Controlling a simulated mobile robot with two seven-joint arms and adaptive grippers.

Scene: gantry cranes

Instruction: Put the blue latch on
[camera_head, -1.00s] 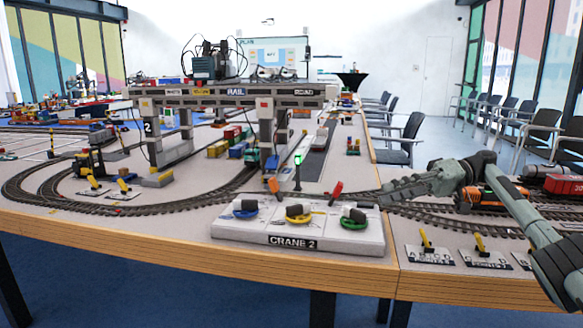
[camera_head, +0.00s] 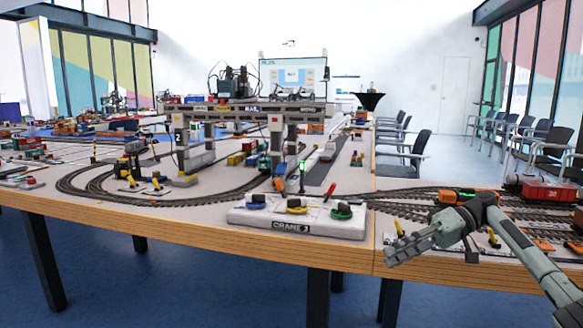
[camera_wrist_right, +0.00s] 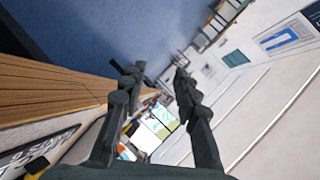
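The blue latch (camera_head: 256,204) is leftmost, the yellow one (camera_head: 297,208) is in the middle and the green one (camera_head: 341,213) is on the right. My right gripper (camera_head: 392,252) is right of the panel, apart from it, near the table's front edge. In the right wrist view its two fingers (camera_wrist_right: 157,76) are spread with nothing held between them. My left gripper is not in view.
The table's wooden front edge (camera_head: 170,224) runs below the panel. A gantry crane (camera_head: 240,108) stands behind it over curved tracks (camera_head: 170,200). A signal post with a green light (camera_head: 302,175) is close behind the panel. Train wagons (camera_head: 545,191) are on the right.

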